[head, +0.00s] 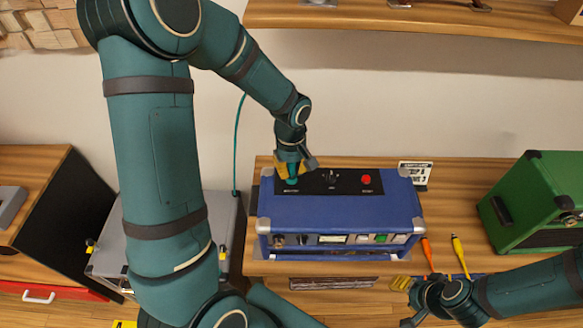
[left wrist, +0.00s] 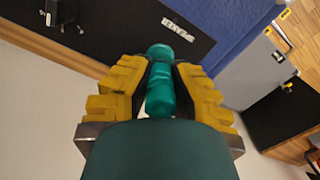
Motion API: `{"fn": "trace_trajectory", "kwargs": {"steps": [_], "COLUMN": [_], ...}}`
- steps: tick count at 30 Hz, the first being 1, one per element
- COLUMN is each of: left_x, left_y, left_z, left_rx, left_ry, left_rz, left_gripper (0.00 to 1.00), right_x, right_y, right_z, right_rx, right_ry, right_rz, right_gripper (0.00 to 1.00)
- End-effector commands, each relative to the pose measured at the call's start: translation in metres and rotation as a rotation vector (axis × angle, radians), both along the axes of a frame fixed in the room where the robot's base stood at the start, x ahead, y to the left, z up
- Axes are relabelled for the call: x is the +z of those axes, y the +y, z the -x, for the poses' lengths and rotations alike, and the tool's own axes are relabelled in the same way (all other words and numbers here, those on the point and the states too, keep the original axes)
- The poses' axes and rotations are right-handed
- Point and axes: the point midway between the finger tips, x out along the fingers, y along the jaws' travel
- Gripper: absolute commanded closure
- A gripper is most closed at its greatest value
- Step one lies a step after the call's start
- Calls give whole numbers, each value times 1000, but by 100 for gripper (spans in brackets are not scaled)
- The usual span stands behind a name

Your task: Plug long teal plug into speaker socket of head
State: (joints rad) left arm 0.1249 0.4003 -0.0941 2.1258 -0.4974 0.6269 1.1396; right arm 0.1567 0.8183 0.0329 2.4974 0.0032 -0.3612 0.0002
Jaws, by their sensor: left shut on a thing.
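The head is a blue amplifier box (head: 340,212) on the wooden bench, with a black panel (head: 325,182) on its top that also shows in the left wrist view (left wrist: 120,45). My left gripper (head: 290,172) is over the panel's left end, shut on the long teal plug (head: 292,181). In the left wrist view the plug (left wrist: 160,85) lies between the yellow finger pads, its far end towards the panel beside a small white label (left wrist: 177,28). The socket is hidden; I cannot tell whether the plug touches it. My right gripper (head: 404,300) is low at the right, its opening unclear.
An orange plug (head: 427,254) and a yellow plug (head: 460,255) stand right of the amplifier. A green cabinet (head: 535,205) is further right. A grey box (head: 165,240) stands at the left. A teal cable (head: 236,145) hangs behind my left arm. A shelf (head: 420,18) runs above.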

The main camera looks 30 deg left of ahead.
Motion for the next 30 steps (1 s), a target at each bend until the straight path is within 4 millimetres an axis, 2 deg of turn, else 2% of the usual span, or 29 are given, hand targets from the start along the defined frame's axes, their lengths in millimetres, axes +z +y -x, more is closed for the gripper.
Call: {"fn": "trace_trajectory", "kwargs": {"steps": [22, 23, 24, 25, 30], "left_x": [-5, -5, -5, -5, -5], "left_y": [0, 0, 0, 0, 0], "left_z": [0, 0, 0, 0, 0], "left_rx": [0, 0, 0, 0, 0], "left_ry": [0, 0, 0, 0, 0], "left_rz": [0, 0, 0, 0, 0], "left_gripper": [100, 74, 60, 56, 56], "right_x": [-5, -5, -5, -5, -5], "right_y": [0, 0, 0, 0, 0], "right_z": [0, 0, 0, 0, 0], "right_rx": [0, 0, 0, 0, 0], "right_ry": [0, 0, 0, 0, 0], "right_rz": [0, 0, 0, 0, 0], "right_gripper": [53, 53, 53, 53, 53]}}
